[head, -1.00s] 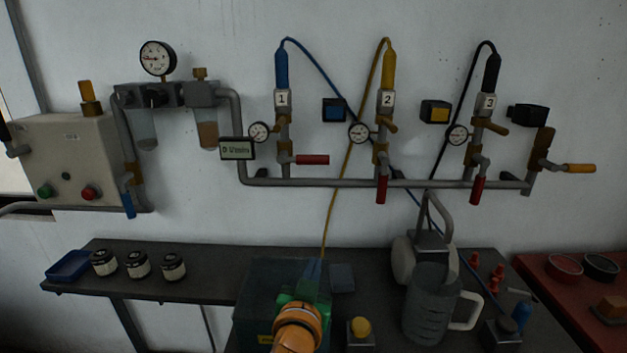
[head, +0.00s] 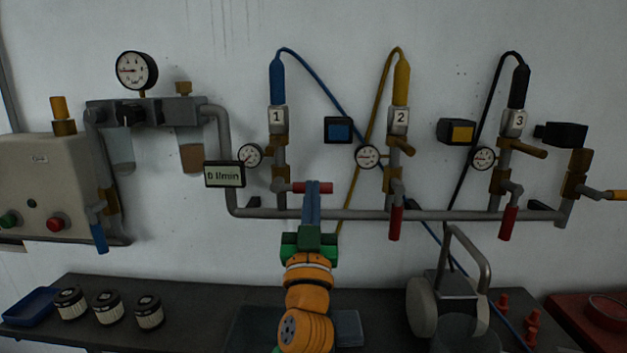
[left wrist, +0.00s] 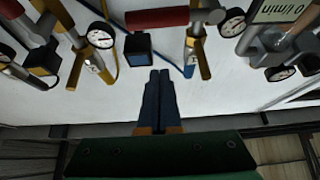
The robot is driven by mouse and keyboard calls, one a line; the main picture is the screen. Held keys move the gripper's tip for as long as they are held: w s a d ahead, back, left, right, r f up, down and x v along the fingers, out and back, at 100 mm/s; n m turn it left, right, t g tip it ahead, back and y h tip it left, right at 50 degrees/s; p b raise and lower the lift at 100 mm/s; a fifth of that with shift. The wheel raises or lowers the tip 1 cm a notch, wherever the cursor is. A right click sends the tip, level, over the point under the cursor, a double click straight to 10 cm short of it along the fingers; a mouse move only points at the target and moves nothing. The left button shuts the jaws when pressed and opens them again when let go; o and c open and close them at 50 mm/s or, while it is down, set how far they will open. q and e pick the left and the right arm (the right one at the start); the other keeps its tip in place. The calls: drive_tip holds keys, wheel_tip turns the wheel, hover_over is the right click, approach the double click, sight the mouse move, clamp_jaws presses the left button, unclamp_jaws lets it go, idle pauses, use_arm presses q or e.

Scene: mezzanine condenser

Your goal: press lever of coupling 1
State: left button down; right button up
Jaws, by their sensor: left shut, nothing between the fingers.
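Coupling 1 (head: 277,118), with a white "1" label and a blue hose, is on the wall left of centre in the head view. A brass part (head: 281,141) sits just below its label. In the left wrist view, which is upside down, a brass lever (left wrist: 204,60) sticks out on this coupling. My left gripper (head: 313,184) is shut and empty, its blue fingers pointing up. It overlaps the end of the red valve handle (head: 298,187), below and right of the coupling; contact cannot be told. The fingers (left wrist: 160,73) look clear of the lever. My right gripper is out of view.
A flow display (head: 225,174) reading 0 l/min and a small gauge (head: 250,155) are left of coupling 1. A blue box (head: 338,130) is to its right. Coupling 2 (head: 400,121) and coupling 3 (head: 514,123) stand further right. A dark bench (head: 205,300) lies below.

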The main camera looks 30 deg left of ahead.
sight(302, 188)
use_arm(q)
drive_tip(key=r+p+x, duration=0.1)
drive_tip(key=p+x, duration=0.1)
drive_tip(key=x, duration=0.4)
drive_tip(key=f, duration=0.5)
drive_tip(key=shift+w+a+b, duration=0.25)
drive_tip(key=shift+w+b, duration=0.1)
